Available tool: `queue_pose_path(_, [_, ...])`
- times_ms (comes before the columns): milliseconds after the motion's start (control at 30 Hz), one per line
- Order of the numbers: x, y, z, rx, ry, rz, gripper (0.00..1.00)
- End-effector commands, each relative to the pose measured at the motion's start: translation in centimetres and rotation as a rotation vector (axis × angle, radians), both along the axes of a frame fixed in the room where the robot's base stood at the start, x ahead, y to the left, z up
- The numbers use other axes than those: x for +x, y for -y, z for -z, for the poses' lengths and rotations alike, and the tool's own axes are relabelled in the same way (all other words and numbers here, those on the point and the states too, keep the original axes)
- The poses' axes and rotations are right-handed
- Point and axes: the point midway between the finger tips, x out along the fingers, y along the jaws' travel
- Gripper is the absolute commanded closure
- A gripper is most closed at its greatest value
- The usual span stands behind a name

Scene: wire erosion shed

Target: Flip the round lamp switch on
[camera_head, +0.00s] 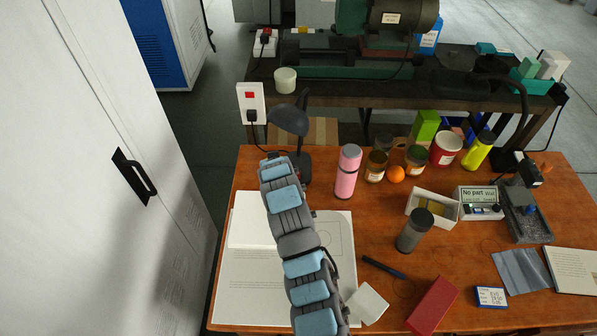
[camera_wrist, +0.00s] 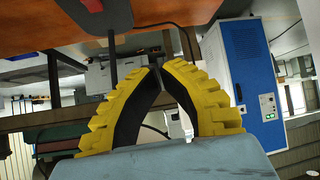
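A black desk lamp with a round head (camera_head: 289,119) stands at the back left of the wooden table. No round switch can be made out in either view. In the head view my arm reaches up to the lamp and covers part of it; my gripper is hidden there. In the wrist view my gripper (camera_wrist: 158,66) has yellow fingers with black inner pads, bowed into an arch. Their tips come together, with nothing clearly held between them. A thin dark rod (camera_wrist: 113,60) shows left of the fingers; I cannot tell whether it belongs to the lamp.
A white wall plate (camera_head: 257,115) with a red switch and black plug is behind the lamp. A pink bottle (camera_head: 347,172), jars and an orange (camera_head: 395,174) stand right of it. Papers (camera_head: 240,275) lie under my arm. A white cabinet (camera_head: 90,230) closes off the left.

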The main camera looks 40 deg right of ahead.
Motion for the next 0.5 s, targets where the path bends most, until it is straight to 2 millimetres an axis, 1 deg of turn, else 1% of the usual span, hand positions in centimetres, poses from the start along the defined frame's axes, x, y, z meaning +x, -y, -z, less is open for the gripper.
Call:
queue_pose_path(33, [-0.7, 1.1, -0.6, 0.024, -0.021, 0.033, 1.0])
queue_pose_path(100, [-1.9, 2.3, -1.0, 0.058, -0.057, 0.077, 1.0])
queue_pose_path(200, [-3.5, 3.7, -1.5, 0.102, -0.101, 0.131, 1.0])
queue_pose_path(300, [-4.8, 4.5, -1.7, 0.137, -0.136, 0.172, 1.0])
queue_pose_path(400, [-5.6, 5.0, -2.0, 0.16, -0.157, 0.2, 1.0])
queue_pose_path(500, [-6.1, 5.2, -2.1, 0.171, -0.168, 0.213, 1.0])
